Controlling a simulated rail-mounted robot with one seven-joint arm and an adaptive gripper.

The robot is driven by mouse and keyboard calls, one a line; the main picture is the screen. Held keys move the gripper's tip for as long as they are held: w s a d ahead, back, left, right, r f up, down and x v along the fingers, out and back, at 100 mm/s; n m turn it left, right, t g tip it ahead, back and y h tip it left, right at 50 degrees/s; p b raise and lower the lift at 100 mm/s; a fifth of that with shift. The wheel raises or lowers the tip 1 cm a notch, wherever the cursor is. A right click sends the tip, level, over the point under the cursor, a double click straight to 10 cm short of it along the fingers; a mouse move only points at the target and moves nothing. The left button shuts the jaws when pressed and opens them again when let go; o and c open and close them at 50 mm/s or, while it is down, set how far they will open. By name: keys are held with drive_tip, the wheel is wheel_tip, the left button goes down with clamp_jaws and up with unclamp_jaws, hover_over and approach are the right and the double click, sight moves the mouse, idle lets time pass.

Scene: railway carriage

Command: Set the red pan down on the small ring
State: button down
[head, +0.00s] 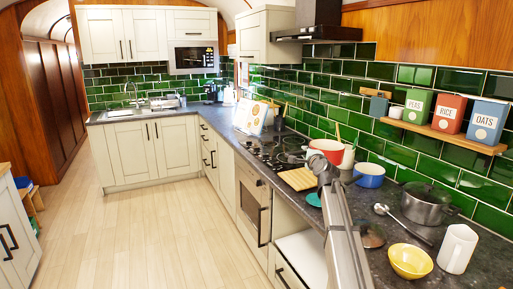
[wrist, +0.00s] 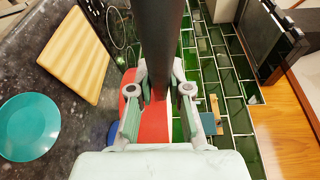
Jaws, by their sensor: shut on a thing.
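The red pan (head: 328,148) is held up above the worktop beside the near right end of the black hob (head: 268,148). My gripper (head: 325,170) is shut on the pan's dark handle. In the wrist view the handle (wrist: 160,35) passes between the fingers of my gripper (wrist: 160,82), and red parts of the pan (wrist: 153,130) show below and between them. The hob carries several ring outlines; one ring (wrist: 116,28) shows in part at the top of the wrist view. I cannot tell which ring is the small one.
A wooden board (head: 299,179) and teal plate (head: 314,199) lie near the hob's near end. A stand (head: 250,117) is behind the hob; a hood (head: 318,33) hangs above.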

drive_tip(key=s+a+f, duration=0.1)
drive_tip(key=s+f, duration=0.2)
drive_tip(key=s, duration=0.5)
drive_tip(key=s+a+f+m+h, duration=0.1)
drive_tip(key=s+f, duration=0.2)
drive_tip(key=s, duration=0.6)
drive_tip(key=s+a+f+h, duration=0.1)
drive_tip(key=s+a+f, duration=0.1)
drive_tip(key=s, duration=0.7)
drive_tip(key=shift+s+f+m, duration=0.25)
drive_tip(key=shift+f+m, duration=0.05)
drive_tip(key=shift+f, duration=0.45)
